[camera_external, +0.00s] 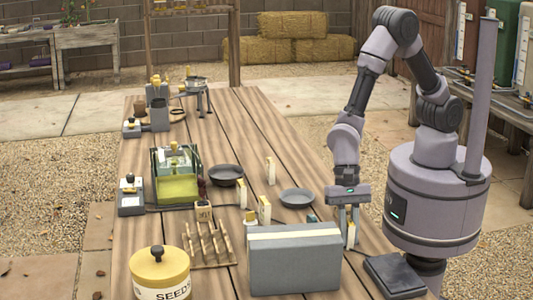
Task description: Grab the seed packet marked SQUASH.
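Several small upright cream-and-yellow packets stand on the wooden table: one at the back (270,171), one by the dark dish (243,193), and one nearer the front (264,210). Another pale packet (351,236) shows at my gripper's fingers. The lettering on all of them is too small to read, so I cannot tell which is SQUASH. My gripper (347,232) points down at the table's right side, low over the top. I cannot tell whether its fingers are closed on the pale packet or only beside it.
A large grey box (294,262) stands just left of my gripper. A wooden rack (208,248), a yellow-lidded SEEDS tin (160,272), a grey dish (297,198) and a dark dish (226,174) are further left. A dark flat block (394,275) lies at the front right. The table's back right is clear.

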